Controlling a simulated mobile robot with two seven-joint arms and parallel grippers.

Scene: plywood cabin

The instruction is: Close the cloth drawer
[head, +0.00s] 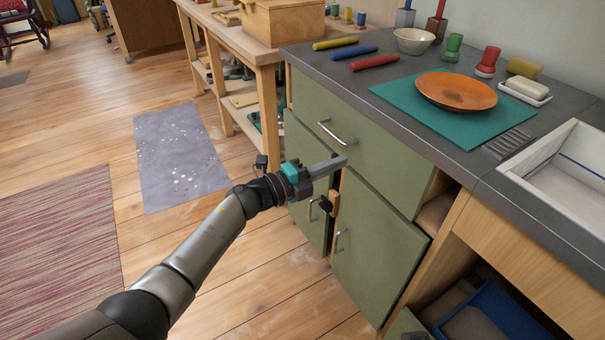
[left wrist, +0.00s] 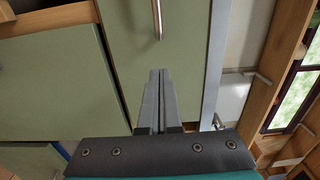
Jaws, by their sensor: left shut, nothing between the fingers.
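The green drawer front (head: 375,150) with a metal bar handle (head: 337,132) is at the top of the cabinet, under the dark counter. Pale wood shows beside its right edge, and it seems to stand a little out from the cabinet. My left gripper (head: 340,163) is shut and empty, its fingers pointing at the lower part of this front, below the handle. In the left wrist view the shut fingers (left wrist: 158,75) lie over a green panel (left wrist: 185,60), with a bar handle (left wrist: 157,18) above them. I cannot tell whether they touch it. The drawer's inside is hidden.
Green cabinet doors (head: 372,245) with handles are below the drawer. The counter (head: 300,53) carries a teal mat (head: 400,95), an orange plate (head: 455,88) and a bowl (head: 413,40). A sink (head: 575,165) is at the right. Open floor lies to the left.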

